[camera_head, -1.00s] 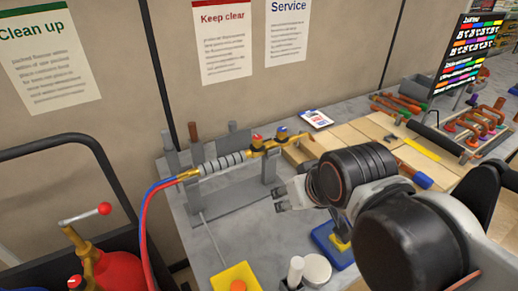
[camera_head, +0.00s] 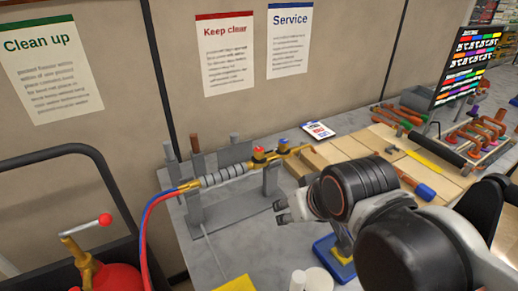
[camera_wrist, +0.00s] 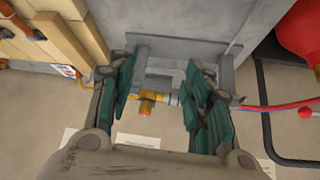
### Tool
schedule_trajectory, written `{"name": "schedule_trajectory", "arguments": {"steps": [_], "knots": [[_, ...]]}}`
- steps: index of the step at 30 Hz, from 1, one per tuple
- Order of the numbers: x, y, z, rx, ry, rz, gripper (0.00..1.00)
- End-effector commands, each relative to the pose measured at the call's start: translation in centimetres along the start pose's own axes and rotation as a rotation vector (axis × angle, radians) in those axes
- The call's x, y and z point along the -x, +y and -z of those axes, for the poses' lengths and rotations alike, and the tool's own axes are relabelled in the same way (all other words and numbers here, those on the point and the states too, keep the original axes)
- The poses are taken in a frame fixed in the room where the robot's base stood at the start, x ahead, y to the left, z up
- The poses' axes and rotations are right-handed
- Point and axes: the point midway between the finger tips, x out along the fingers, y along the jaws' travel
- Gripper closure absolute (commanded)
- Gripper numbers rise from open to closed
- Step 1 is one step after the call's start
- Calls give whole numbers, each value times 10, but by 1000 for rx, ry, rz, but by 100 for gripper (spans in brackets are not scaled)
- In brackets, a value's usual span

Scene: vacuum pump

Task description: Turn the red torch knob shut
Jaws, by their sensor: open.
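The torch (camera_head: 222,176) has a grey ribbed handle and brass fittings. It rests across a grey stand (camera_head: 270,181) near the back of the bench. Its red knob (camera_head: 258,153) is on the brass part, left of a blue knob (camera_head: 283,143). My gripper (camera_head: 281,211) is open and empty, in front of and below the red knob in the head view, apart from it. In the wrist view, my open green-padded fingers (camera_wrist: 160,80) frame the brass part, with a red-orange knob (camera_wrist: 145,111) between them in the picture, farther off. The blue knob is not clear there.
Red and blue hoses (camera_head: 147,222) run from the torch's left end down towards a cart with a red cylinder (camera_head: 108,279). A blue tray (camera_head: 334,258) lies below my gripper. Wooden boards (camera_head: 370,150) and tools fill the bench's right side.

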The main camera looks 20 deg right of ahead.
Motion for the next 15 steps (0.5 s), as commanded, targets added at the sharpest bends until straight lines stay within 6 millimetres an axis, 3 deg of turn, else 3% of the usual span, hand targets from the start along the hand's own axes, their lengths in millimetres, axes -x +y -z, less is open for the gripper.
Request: {"name": "schedule_trajectory", "arguments": {"steps": [5, 15], "knots": [[7, 0, 19, 47, -29, 1, 54], [24, 0, 108, 315, -200, 32, 54]]}}
